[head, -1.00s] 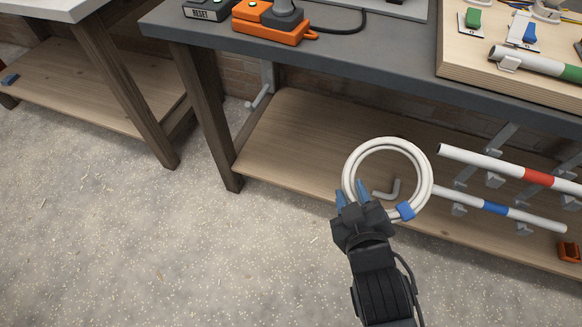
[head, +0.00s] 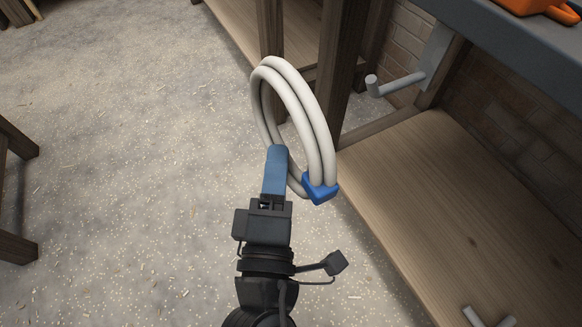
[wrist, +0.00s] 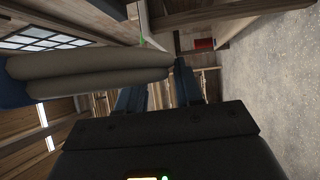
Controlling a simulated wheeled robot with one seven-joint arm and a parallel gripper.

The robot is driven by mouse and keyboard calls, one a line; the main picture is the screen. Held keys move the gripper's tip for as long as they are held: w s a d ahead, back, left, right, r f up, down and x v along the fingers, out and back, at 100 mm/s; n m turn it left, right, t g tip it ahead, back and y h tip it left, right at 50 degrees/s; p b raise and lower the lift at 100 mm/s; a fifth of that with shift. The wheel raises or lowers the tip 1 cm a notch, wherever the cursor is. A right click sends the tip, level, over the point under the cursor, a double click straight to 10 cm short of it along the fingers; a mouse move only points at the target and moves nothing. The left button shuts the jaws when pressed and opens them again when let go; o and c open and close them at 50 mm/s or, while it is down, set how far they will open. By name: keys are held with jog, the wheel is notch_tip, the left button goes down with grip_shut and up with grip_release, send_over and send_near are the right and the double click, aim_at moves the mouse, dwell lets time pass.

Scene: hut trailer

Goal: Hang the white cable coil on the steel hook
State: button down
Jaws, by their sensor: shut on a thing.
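The white cable coil (head: 308,110) with a blue clip (head: 320,188) is held upright in my gripper (head: 278,158), whose blue fingers are shut on its lower left part. In the wrist view the coil (wrist: 95,72) crosses the upper left, by the finger ends (wrist: 163,82). A grey steel hook (head: 398,84) sticks out from a plate on the bench leg, to the right of the coil and apart from it. Its upturned tip points toward the coil side. Nothing hangs on this hook. A second grey bent hook (head: 488,316) shows at the bottom right edge.
The dark bench top (head: 520,45) overhangs at the upper right, with an orange thing (head: 535,8) on it. The wooden lower shelf (head: 450,200) lies below the hook. Dark wooden legs (head: 340,70) stand behind the coil.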

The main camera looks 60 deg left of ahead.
jog(key=w+f+p, duration=0.2)
jog(key=w, duration=0.6)
jog(key=w+d+f+p, duration=0.1)
jog(key=w+f+p, duration=0.1)
jog(key=w, duration=0.6)
jog(key=shift+w+d+p, duration=0.15)
jog(key=shift+d+p, duration=0.05)
jog(key=shift+p, duration=0.2)
dwell(0.9)
dwell(0.4)
jog(key=c, duration=0.7)
grip_release()
jog(key=shift+f, duration=0.1)
jog(key=shift+o, duration=0.2)
jog(key=r+v, duration=0.1)
jog(key=v, duration=0.6)
jog(key=shift+s+d+f, duration=0.25)
jog(key=shift+d+f, duration=0.05)
jog(key=shift+f, duration=0.2)
